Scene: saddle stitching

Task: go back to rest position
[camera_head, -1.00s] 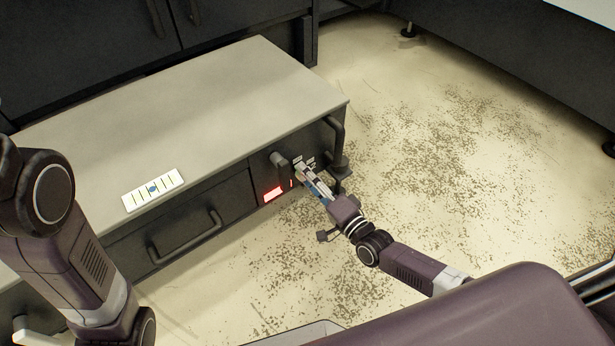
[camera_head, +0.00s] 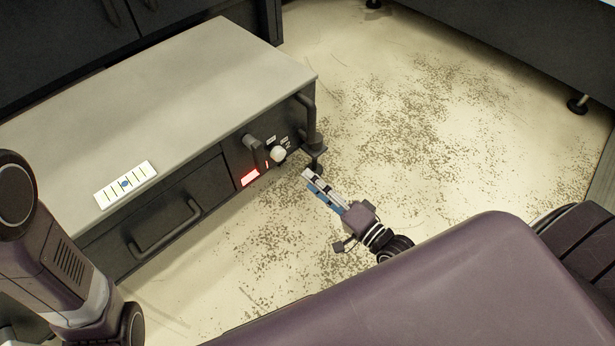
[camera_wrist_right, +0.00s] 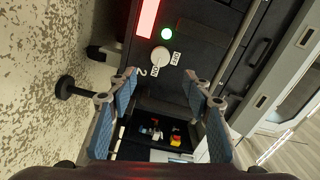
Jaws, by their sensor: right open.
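My right gripper (camera_head: 322,188) is in the head view, off the right front corner of the low cabinet, over the speckled floor. Its jaws are open and empty, with a gap between them and the cabinet front. In the right wrist view the two blue-padded fingers (camera_wrist_right: 160,112) stand wide apart with nothing between them. A round white knob (camera_head: 278,154) on the cabinet front is clear of the gripper; it also shows in the right wrist view (camera_wrist_right: 161,57). My left arm is at the left edge of the head view, and its gripper is not visible.
The cabinet (camera_head: 190,80) has a flat pale top with a white marked card (camera_head: 126,184) on it. A red lit display (camera_head: 250,177), a drawer handle (camera_head: 166,228) and a side handle (camera_head: 306,112) stand on its front. Open floor (camera_head: 420,130) lies to the right.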

